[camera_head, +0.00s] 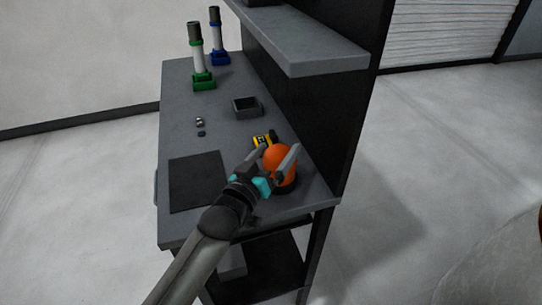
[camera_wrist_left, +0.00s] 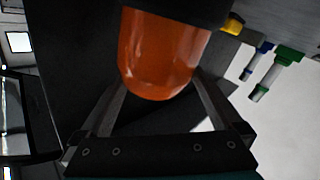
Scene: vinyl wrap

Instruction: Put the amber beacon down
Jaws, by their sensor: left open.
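The amber beacon (camera_head: 279,160) has an orange dome on a black base. It stands upright at the near right end of the grey workbench (camera_head: 225,220), apparently on the bench top. My left gripper (camera_head: 279,150) is open, with one finger on each side of the dome. In the left wrist view, the beacon (camera_wrist_left: 162,55) appears upside down between the spread fingers of the left gripper (camera_wrist_left: 158,90); I cannot tell whether either finger touches it. My right gripper is not in view.
A yellow and black item (camera_head: 264,139) lies just behind the beacon. A dark mat (camera_head: 197,182) covers the near left. A small dark tray (camera_head: 246,107), green (camera_head: 203,80) and blue (camera_head: 219,57) holders stand farther back. A shelf (camera_head: 310,50) overhangs the right side.

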